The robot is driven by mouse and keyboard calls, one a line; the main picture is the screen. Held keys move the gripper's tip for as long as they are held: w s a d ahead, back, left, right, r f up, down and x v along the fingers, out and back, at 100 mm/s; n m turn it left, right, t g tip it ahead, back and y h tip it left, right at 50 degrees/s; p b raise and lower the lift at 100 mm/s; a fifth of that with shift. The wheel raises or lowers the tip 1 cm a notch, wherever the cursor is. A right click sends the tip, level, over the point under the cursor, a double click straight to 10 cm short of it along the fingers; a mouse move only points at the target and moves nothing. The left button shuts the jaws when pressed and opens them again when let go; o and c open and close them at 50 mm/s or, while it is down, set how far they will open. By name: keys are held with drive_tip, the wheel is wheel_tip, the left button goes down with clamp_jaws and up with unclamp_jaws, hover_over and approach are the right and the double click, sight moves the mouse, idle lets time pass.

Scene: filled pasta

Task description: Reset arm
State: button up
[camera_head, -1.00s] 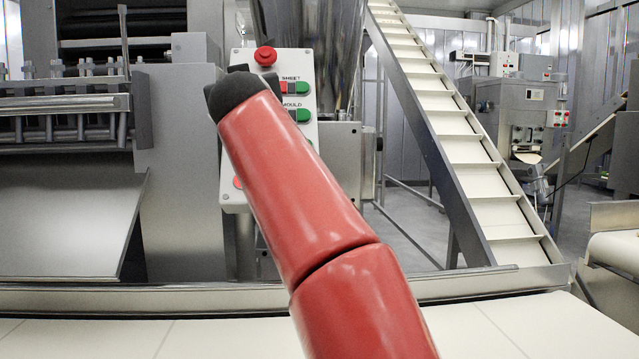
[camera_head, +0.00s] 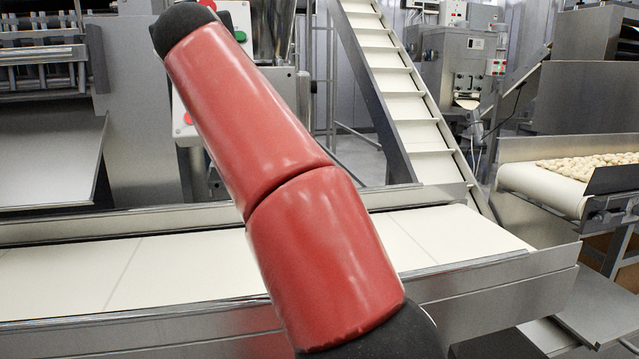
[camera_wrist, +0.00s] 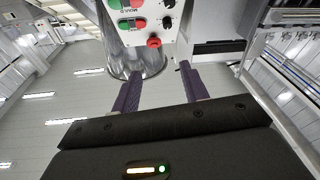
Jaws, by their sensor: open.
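My red arm (camera_head: 250,110) reaches up and to the left across the head view. My gripper is hidden in that view, behind the arm's black far end. In the wrist view my gripper (camera_wrist: 160,72) shows two purple fingers, spread apart with nothing between them. Past the fingers in the wrist view is a control panel (camera_wrist: 165,18) with red and green buttons and a red knob, seen upside down. I cannot tell how far the fingers are from it. My arm covers most of the panel (camera_head: 187,135) in the head view.
A pale conveyor (camera_head: 180,265) with metal side rails runs across the front. A stepped inclined conveyor (camera_head: 400,100) rises behind it. On the right, a belt (camera_head: 545,185) carries many small pasta pieces (camera_head: 590,165). A grey machine (camera_head: 45,120) stands at left.

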drive_tip(key=w+d+f+m+g+h+p, duration=0.1)
drive_tip(key=d+f+g+h, duration=0.15)
drive_tip(key=d, duration=0.45)
drive_tip(key=d+f+m+g+h+p, duration=0.1)
drive_tip(key=d+f, duration=0.3)
drive_tip(key=d, duration=0.4)
drive_tip(key=s+d+f+m+g+h+p, duration=0.25)
drive_tip(key=s+d+f, duration=0.35)
drive_tip(key=d+f, duration=0.45)
drive_tip(key=s+d+f+g+p, duration=0.1)
drive_tip(key=s+d+f+g, duration=0.2)
drive_tip(key=s+f, duration=0.9)
drive_tip(key=s+d+f+m+g+p, duration=0.1)
drive_tip(key=s+d+f+g+p, duration=0.1)
drive_tip(key=s+d+f+g, duration=0.2)
drive_tip(key=s+d+f, duration=0.3)
drive_tip(key=s+f, duration=0.5)
drive_tip(key=s, duration=0.1)
drive_tip(key=shift+s+d, duration=0.15)
drive_tip(key=shift+s, duration=0.15)
drive_tip(key=shift+r, duration=0.1)
